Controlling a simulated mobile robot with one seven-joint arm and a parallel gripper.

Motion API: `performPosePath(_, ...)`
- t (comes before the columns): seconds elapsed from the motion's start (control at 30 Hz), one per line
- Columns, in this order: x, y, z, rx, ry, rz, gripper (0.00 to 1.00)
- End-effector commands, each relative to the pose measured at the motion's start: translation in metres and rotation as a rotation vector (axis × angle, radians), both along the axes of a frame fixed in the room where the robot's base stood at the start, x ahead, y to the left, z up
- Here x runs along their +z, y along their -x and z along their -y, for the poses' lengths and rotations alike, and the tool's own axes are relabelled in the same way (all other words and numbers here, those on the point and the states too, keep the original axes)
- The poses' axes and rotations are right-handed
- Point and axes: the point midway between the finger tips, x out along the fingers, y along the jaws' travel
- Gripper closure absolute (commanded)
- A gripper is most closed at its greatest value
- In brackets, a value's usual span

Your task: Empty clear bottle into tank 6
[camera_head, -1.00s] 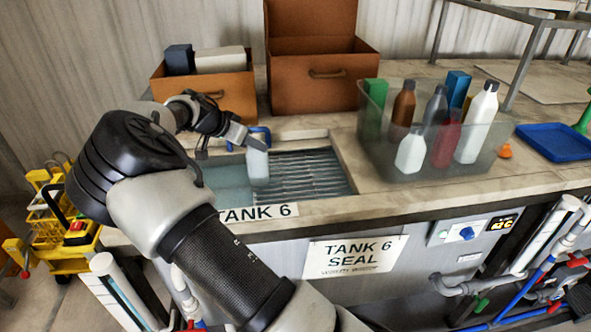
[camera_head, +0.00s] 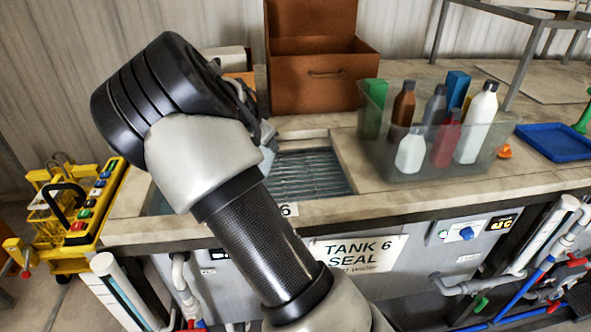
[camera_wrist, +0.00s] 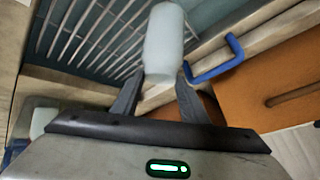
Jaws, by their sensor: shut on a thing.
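The clear bottle (camera_wrist: 163,42), whitish and translucent, is between the fingers of my gripper (camera_wrist: 157,92) in the wrist view. My gripper is shut on it. The bottle's body extends away from the fingers over the metal slats (camera_wrist: 85,30) of the tank. In the head view my arm hides most of the gripper and bottle, so the bottle's tilt and mouth are hard to tell. Tank 6 (camera_head: 312,172) is an opening in the counter with slats inside. Its left part and most of its number label (camera_head: 289,210) are behind my arm. No pouring liquid shows.
A clear bin (camera_head: 390,165) of several bottles stands right of the tank. Brown boxes (camera_head: 318,88) stand behind it. A blue handle (camera_wrist: 218,62) is close to the bottle in the wrist view. A blue tray (camera_head: 556,143) lies far right; a yellow cart (camera_head: 75,235) stands left.

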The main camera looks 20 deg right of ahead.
Motion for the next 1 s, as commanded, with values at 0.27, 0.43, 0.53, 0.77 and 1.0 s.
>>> performPosePath(0.27, -0.007, 0.008, 0.019, -0.006, -0.128, 0.065, 1.0)
performPosePath(0.43, -0.014, 0.013, 0.03, -0.009, -0.204, 0.104, 1.0)
performPosePath(0.53, -0.017, 0.016, 0.037, -0.01, -0.246, 0.125, 1.0)
performPosePath(0.77, -0.021, 0.021, 0.044, -0.009, -0.328, 0.166, 1.0)
performPosePath(1.0, -0.025, 0.023, 0.051, -0.009, -0.416, 0.215, 1.0)
